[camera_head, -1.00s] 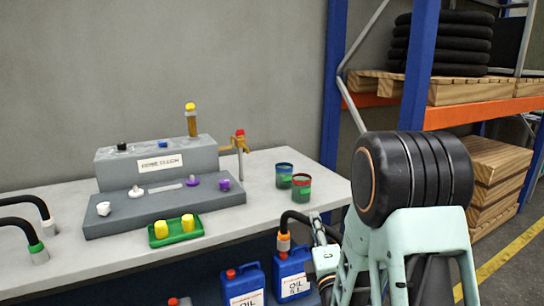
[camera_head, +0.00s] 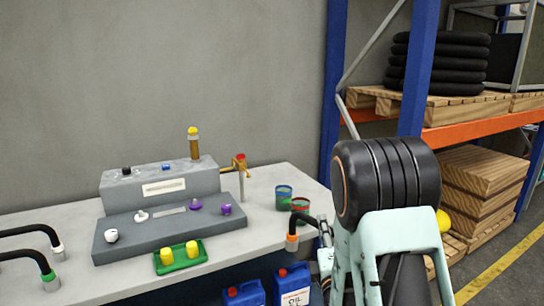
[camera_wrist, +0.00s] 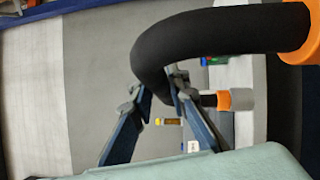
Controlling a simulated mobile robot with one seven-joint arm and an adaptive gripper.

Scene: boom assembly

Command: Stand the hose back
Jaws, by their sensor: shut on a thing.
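The hose is a black bent tube with an orange collar and a grey end. In the head view the hose (camera_head: 298,218) shows at the bench's right front edge, its orange collar hanging down. In the wrist view the hose (camera_wrist: 215,38) curves across the top, with a large orange collar at the right and a smaller orange and grey end lower down. My gripper (camera_wrist: 163,92) is shut on the hose at its bend. In the head view my gripper (camera_head: 326,240) is mostly hidden behind my arm.
The bench (camera_head: 240,238) carries a grey stepped block (camera_head: 165,212), a green tray (camera_head: 181,258) with yellow caps and two cans (camera_head: 284,198). Two more black hoses (camera_head: 30,240) are at the left. Blue oil jugs (camera_head: 293,285) stand below the front edge. A blue-posted rack (camera_head: 420,70) is at right.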

